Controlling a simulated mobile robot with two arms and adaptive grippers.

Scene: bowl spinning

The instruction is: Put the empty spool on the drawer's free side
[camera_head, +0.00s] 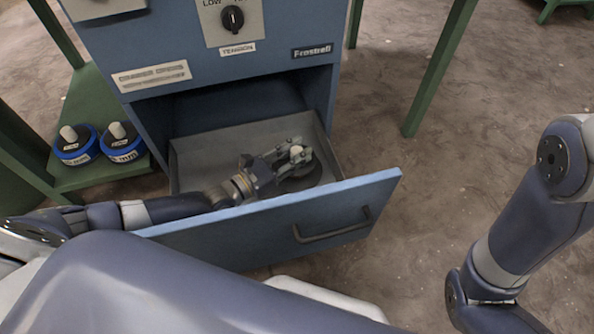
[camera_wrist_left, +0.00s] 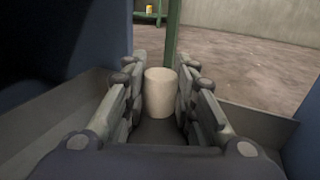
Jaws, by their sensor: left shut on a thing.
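The drawer (camera_head: 215,232) is pulled out, with a blue front and a grey inside. My left gripper (camera_head: 294,153) reaches over the front into the drawer's right part. It is shut on the pale post of the empty spool (camera_wrist_left: 159,92). The spool's dark round base (camera_head: 303,181) shows below the fingers in the head view, partly hidden by them. I cannot tell whether the base touches the drawer floor. The drawer's left part is partly hidden by my left arm. My right gripper is out of view.
The blue cabinet (camera_head: 180,40) with a tension knob (camera_head: 232,18) stands above the drawer. Two spools with blue winding (camera_head: 76,146) (camera_head: 124,143) stand on a green shelf (camera_head: 95,105) at the left. Bare floor lies to the right.

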